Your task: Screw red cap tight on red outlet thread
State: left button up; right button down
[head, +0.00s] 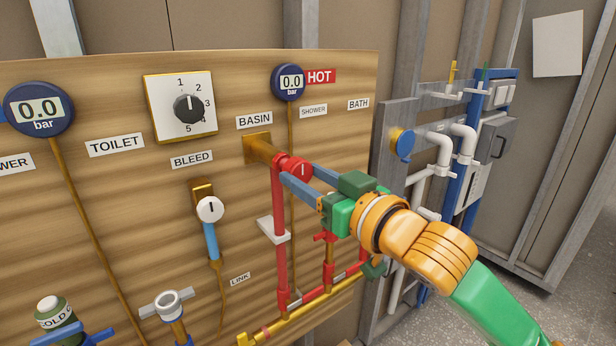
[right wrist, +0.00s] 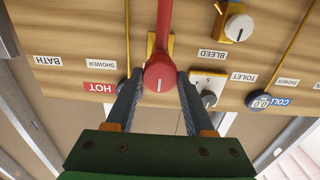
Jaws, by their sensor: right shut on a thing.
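The red cap (head: 299,170) is a round piece with a white mark on its face, at the red outlet (head: 280,162) under the BASIN label. My right gripper (head: 296,177) is shut on the cap, one blue-grey finger on each side. In the right wrist view the cap (right wrist: 159,77) sits between the fingertips, in line with the red pipe (right wrist: 164,30), its white mark about upright. The thread is hidden behind the cap, so I cannot see how far the cap is seated. My left gripper is not in view.
The wooden panel (head: 130,230) carries a dial (head: 189,108), gauges (head: 289,82) and a BLEED valve (head: 210,209). Red and yellow pipes (head: 312,311) run below my right gripper. A metal frame with white pipes (head: 437,150) stands to the right.

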jog(key=shift+p+x, duration=0.75)
jog(key=shift+x, duration=0.3)
jog(key=shift+c, duration=1)
grip_release()
jog(key=b+v, duration=0.3)
jog(key=v, duration=0.4)
